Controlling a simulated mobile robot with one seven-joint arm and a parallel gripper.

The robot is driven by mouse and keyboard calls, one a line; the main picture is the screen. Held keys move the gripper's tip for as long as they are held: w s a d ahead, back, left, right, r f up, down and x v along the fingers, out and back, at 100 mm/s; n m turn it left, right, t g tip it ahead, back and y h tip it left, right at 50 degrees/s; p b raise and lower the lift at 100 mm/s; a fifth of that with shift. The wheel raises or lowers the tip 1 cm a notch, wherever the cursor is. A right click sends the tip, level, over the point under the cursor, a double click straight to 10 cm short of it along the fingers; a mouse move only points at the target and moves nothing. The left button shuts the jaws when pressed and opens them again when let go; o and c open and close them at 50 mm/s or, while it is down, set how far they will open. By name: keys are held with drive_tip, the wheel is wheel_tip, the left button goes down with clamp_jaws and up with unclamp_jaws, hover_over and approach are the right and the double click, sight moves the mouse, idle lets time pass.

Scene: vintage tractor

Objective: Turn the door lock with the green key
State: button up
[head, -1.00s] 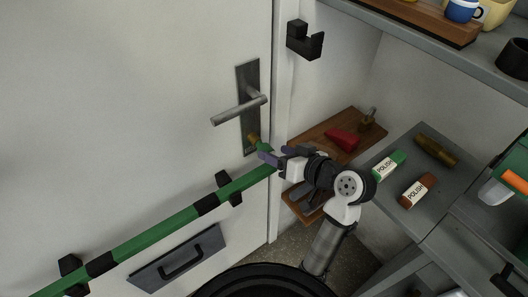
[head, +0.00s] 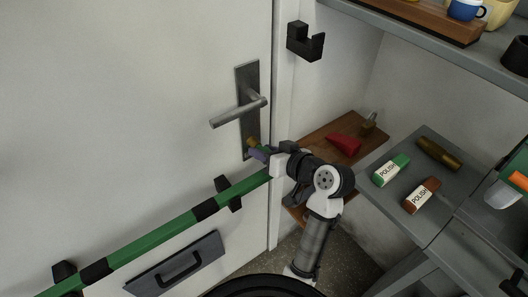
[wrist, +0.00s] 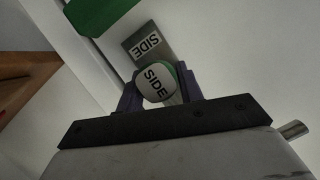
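The door lock plate (head: 250,84) is grey metal with a lever handle (head: 238,112) on the white door. A brass-coloured piece (head: 251,141) shows at the plate's lower end, just beyond the fingertips. My gripper (head: 261,152) is at this lower end, its purple fingers against the key. In the wrist view the green key's round head (wrist: 156,82), green with a white "SIDE" label, sits between both fingers, which look closed on it. The plate's lower end (wrist: 148,44), also marked "SIDE", lies behind it. The key's tip and how deep it sits are hidden.
A green bar (head: 180,227) crosses the door below the lock, close to my gripper. A black hook (head: 304,42) is up on the right. A wooden shelf (head: 312,138) holds a red object (head: 343,144) and a padlock (head: 369,123).

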drive_tip(key=c, duration=0.7)
drive_tip(key=shift+r+p, duration=0.1)
drive_tip(key=shift+p, duration=0.35)
drive_tip(key=shift+w+m+g+y+p, duration=0.1)
drive_tip(key=shift+m+g+y+p, duration=0.3)
drive_tip(key=shift+m+y+p, duration=1.1)
drive_tip(key=shift+h+p, duration=0.4)
drive_tip(key=shift+p, duration=0.2)
drive_tip(key=shift+m+p, duration=0.3)
drive_tip(key=shift+m, duration=0.1)
drive_tip(key=shift+m+p, duration=0.3)
drive_tip(key=shift+p, duration=0.15)
drive_tip(key=shift+w+f+m+y+p, duration=0.15)
drive_tip(key=shift+m+y+p, duration=0.3)
drive_tip(key=shift+m+y, duration=0.6)
drive_tip(key=shift+m, duration=0.25)
drive_tip(key=o, duration=1.3)
drive_tip(key=shift+f, duration=0.1)
drive_tip(key=shift+c, duration=0.2)
